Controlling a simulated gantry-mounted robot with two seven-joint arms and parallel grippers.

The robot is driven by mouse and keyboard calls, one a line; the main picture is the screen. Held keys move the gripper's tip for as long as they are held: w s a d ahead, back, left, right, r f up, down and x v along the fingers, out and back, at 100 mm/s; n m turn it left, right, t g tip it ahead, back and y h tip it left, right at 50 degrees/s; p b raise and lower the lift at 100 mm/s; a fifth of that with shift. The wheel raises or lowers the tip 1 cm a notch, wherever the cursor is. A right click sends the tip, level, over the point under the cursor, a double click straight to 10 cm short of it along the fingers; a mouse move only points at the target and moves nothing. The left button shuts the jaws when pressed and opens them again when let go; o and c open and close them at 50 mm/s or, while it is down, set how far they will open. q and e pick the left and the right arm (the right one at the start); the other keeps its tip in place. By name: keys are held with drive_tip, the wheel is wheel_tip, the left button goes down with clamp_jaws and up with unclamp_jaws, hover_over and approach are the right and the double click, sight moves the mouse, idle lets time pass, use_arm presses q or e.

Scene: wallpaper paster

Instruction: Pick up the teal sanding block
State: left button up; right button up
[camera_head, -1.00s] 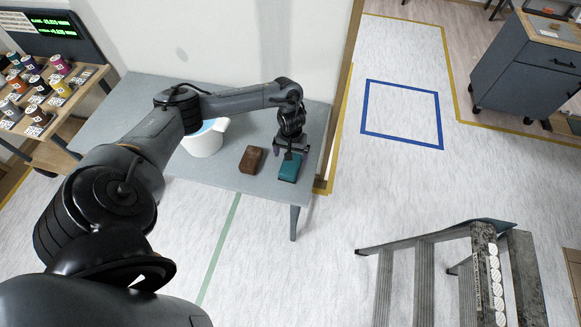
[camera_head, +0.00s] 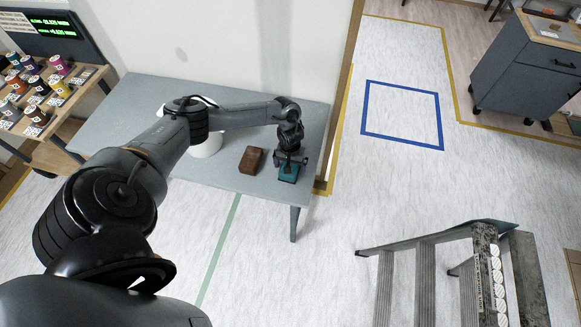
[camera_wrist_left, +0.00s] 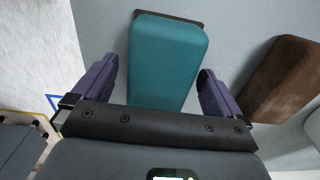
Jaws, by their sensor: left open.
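The teal sanding block (camera_head: 288,173) lies on the grey table near its right front corner. My left gripper (camera_head: 290,162) is right above it, pointing down and hiding part of it. In the left wrist view the teal block (camera_wrist_left: 165,60) lies between the two purple fingers of the open left gripper (camera_wrist_left: 160,85), with a gap on each side. A dark base edge shows at the block's far end. My right gripper is not in view.
A brown block (camera_head: 251,160) lies on the table (camera_head: 225,180) just left of the teal one. A white bucket (camera_head: 206,146) stands behind my left arm. A stepladder (camera_head: 425,270) stands at the lower right.

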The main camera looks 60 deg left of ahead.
use_arm(q)
drive_tip(key=c, duration=1.1)
drive_tip(key=shift+r, duration=0.85)
wheel_tip(320, 180, up, 3)
drive_tip(key=shift+f+p, duration=0.1)
drive_tip(key=shift+p, duration=0.3)
drive_tip(key=shift+w+d+r+p, duration=0.35)
drive_tip(key=shift+w+d+r, duration=0.7)
drive_tip(key=shift+d, duration=0.65)
drive_tip(key=shift+w+d+r+p, duration=0.3)
drive_tip(key=shift+w+d+r, duration=0.75)
drive_tip(key=shift+d, duration=0.6)
drive_tip(key=shift+w+d+r+p, duration=0.35)
drive_tip(key=shift+w+d+r, duration=0.7)
drive_tip(key=shift+d, duration=0.65)
drive_tip(key=shift+s+r, duration=0.15)
drive_tip(key=shift+s, duration=0.05)
